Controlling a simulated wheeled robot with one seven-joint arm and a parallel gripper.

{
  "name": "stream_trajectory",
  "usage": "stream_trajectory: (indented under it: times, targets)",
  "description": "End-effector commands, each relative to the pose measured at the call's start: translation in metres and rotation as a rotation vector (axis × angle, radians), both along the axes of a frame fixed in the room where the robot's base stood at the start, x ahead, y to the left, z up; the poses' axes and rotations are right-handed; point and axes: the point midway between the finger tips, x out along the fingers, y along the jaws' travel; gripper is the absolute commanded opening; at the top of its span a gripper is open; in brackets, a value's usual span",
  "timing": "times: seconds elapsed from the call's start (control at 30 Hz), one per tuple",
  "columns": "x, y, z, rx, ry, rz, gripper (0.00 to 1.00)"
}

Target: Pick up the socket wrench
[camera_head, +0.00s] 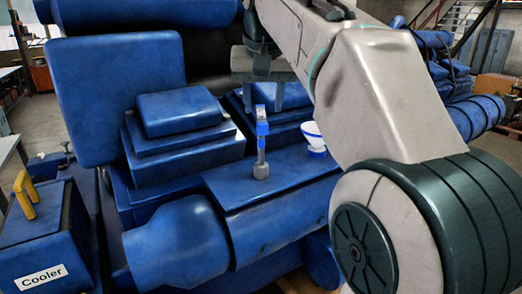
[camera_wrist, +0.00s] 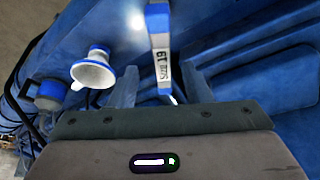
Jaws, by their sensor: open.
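The socket wrench stands upright in the head view, with a blue and white handle (camera_head: 262,141) and a grey socket end (camera_head: 261,170) low on the blue engine cover. In the wrist view its blue and white shaft (camera_wrist: 160,55), marked "19", runs down the middle of the picture. My gripper (camera_head: 264,96) is open and empty, just above and behind the wrench in the head view. In the wrist view the wrench appears between the two fingers of my gripper (camera_wrist: 160,82). I cannot tell the exact depth gap between them.
A white and blue funnel-shaped piece (camera_head: 314,134) stands close to the right of the wrench. It also shows in the wrist view (camera_wrist: 93,70). Stepped blue blocks (camera_head: 178,112) rise at the left. A box labelled Cooler (camera_head: 45,245) with a yellow handle is at lower left.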

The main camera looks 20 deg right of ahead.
Motion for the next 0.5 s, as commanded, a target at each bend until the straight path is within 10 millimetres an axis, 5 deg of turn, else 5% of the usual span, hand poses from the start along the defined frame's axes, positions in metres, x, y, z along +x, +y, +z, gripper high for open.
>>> stream_trajectory:
  times: [0.5]
  targets:
    - [0.017,0.000,-0.043,0.001,0.002,0.004,0.44]
